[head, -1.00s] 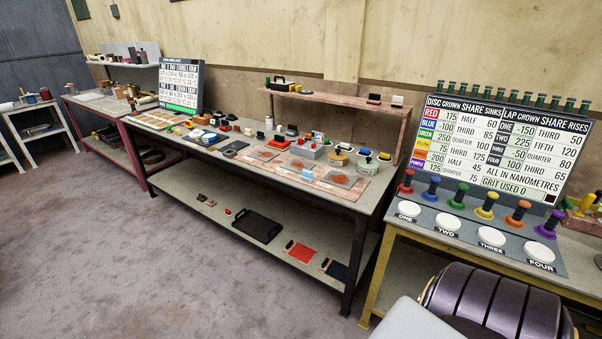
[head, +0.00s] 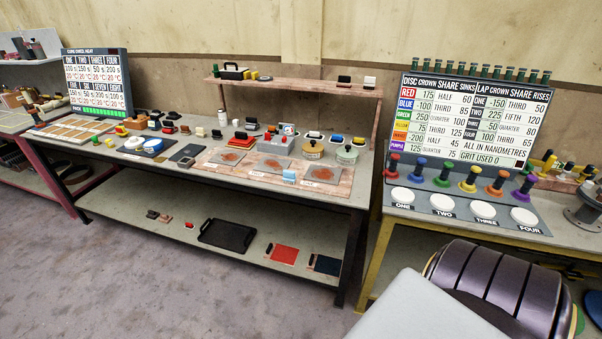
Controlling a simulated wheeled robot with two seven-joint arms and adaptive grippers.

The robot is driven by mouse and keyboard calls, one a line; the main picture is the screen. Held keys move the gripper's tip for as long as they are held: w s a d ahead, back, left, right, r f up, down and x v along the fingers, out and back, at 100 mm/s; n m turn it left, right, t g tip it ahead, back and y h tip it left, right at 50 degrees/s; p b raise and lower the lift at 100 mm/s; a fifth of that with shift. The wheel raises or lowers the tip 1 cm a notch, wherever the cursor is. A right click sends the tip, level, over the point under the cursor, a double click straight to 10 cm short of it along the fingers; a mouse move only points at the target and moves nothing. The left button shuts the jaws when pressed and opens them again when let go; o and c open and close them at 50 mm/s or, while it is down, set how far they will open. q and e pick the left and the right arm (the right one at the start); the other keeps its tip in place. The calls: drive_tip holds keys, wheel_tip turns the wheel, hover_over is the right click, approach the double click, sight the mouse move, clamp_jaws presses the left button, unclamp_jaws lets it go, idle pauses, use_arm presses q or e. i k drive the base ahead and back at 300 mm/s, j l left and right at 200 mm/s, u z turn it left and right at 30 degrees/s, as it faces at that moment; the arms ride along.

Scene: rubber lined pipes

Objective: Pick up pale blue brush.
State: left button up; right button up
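A small pale blue block-shaped thing (head: 289,176) lies on the front part of the middle bench (head: 210,175), between two of the reddish-brown patched plates. It may be the pale blue brush, but it is too small to make out bristles or a handle. Neither of my grippers shows in the head view, so nothing is seen touching it.
A raised shelf (head: 300,88) runs along the back. A lower shelf holds a black tray (head: 228,235). The yellow-legged bench with a sign (head: 466,118) stands right. Floor at left front is clear.

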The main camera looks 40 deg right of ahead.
sight(290, 177)
drive_tip(key=i+j+z, duration=0.9)
